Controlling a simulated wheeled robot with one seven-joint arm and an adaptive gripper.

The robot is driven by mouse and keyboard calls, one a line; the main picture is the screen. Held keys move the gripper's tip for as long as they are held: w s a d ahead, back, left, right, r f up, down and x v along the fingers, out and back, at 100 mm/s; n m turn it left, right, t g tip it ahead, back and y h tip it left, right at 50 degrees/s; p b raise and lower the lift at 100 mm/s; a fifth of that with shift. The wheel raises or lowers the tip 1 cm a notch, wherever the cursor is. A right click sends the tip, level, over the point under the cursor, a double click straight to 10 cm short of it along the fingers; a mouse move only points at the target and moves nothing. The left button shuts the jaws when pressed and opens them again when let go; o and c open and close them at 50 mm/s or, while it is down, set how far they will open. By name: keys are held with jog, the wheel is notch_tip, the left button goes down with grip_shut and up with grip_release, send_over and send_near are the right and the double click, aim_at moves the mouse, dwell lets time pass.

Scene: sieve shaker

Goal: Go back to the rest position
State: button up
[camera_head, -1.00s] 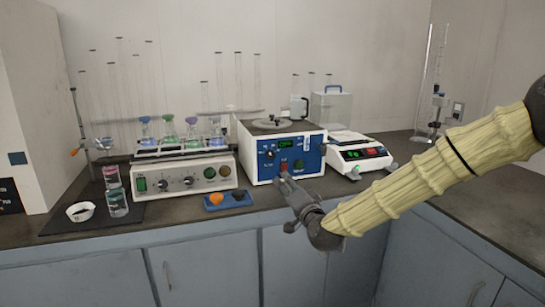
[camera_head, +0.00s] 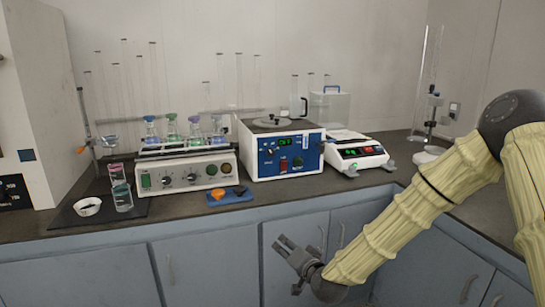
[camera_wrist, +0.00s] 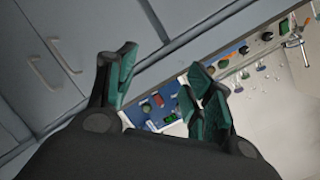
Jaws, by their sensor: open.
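My gripper (camera_head: 290,251) is open and empty. It hangs in front of the cabinet doors, below the bench's front edge, apart from everything on the bench. In the wrist view its two green-padded fingers (camera_wrist: 165,90) stand apart with nothing between them. The sieve shaker (camera_head: 282,150), a white box with a blue front panel, stands on the bench above and behind my gripper. Its panel has a lit green display and a red switch. The panel also shows in the wrist view (camera_wrist: 160,108), beyond the fingers.
A white shaker with flasks (camera_head: 185,176) stands left of the blue-fronted device, a balance (camera_head: 357,152) right of it. A blue tray (camera_head: 232,200) lies near the bench edge. Grey cabinets (camera_head: 205,265) with handles are close behind my gripper. The floor side is clear.

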jog(key=s+d+f+n+g+h, duration=0.1)
jog(key=s+f+g, duration=0.1)
jog(key=s+f, duration=0.35)
jog(key=s+d+f+g, duration=0.1)
jog(key=s+f, duration=0.2)
jog(key=f, duration=0.5)
jog(key=s+d+f+n+g+h, duration=0.1)
jog(key=s+d+f+g, duration=0.35)
jog(key=s+f, duration=0.65)
jog(key=s+d+f+n+g+h, duration=0.25)
jog(key=s+d+f, duration=0.35)
jog(key=s, duration=0.9)
jog(key=s+d+f+g+h+p, duration=0.1)
jog(key=s+d+f+g, duration=0.15)
jog(key=s, duration=0.45)
jog(key=s+d+f+g, duration=0.1)
jog(key=s+d, duration=0.2)
jog(key=s, duration=0.5)
notch_tip(320, 180, up, 16)
jog(key=p, duration=1.5)
jog(key=shift+w+f, duration=0.15)
jog(key=shift+f, duration=0.1)
jog(key=shift+a+n, duration=0.1)
jog(key=shift+n, duration=0.15)
jog(key=shift+c, duration=0.2)
